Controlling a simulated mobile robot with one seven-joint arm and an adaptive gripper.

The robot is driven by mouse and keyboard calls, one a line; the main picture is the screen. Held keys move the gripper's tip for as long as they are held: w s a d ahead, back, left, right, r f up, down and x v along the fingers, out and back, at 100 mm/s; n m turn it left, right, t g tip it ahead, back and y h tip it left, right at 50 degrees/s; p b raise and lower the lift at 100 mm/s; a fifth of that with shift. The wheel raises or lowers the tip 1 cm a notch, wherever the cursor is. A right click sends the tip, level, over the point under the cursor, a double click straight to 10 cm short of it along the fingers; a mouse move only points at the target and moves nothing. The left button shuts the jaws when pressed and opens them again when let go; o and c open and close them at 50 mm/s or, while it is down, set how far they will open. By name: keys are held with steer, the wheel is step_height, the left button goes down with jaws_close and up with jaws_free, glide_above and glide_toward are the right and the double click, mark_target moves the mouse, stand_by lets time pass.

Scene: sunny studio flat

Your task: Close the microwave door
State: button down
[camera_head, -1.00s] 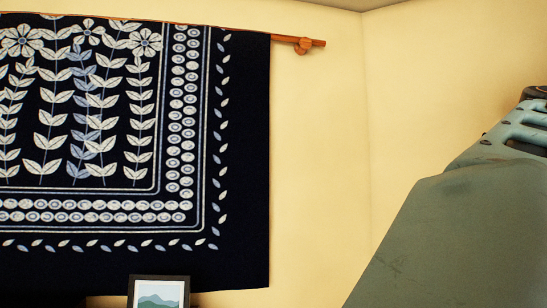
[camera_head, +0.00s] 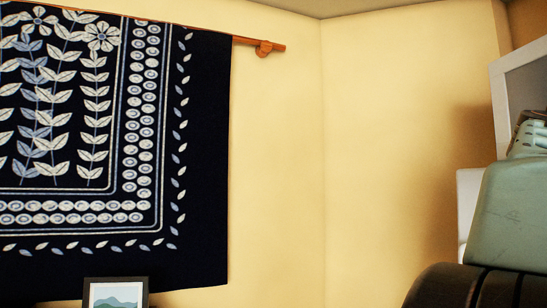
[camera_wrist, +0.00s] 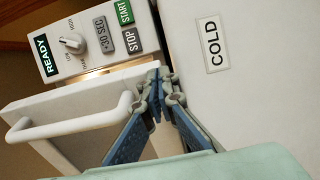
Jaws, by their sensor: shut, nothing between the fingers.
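The white microwave shows in the wrist view, tilted, with its control panel (camera_wrist: 95,40) at the top left. The panel has a READY label, a knob and several buttons. The microwave door (camera_wrist: 40,100), with its thick white handle (camera_wrist: 75,122), lies below the panel. The door looks ajar, with a warm-lit gap between it and the panel. My gripper (camera_wrist: 158,75) is shut and empty, its fingertips together at the door's right end, close to the panel. I cannot tell whether they touch the door. Part of the door is hidden behind the fingers.
A white surface with a COLD label (camera_wrist: 212,44) stands close on the right in the wrist view. In the head view, a dark patterned wall hanging (camera_head: 190,200) and a framed picture (camera_head: 115,292) are at left. A pale-framed object (camera_head: 505,100) is at the right edge.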

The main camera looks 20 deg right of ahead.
steer(key=shift+x, duration=1.4)
steer(key=shift+s, duration=0.2)
steer(key=shift+a, duration=0.1)
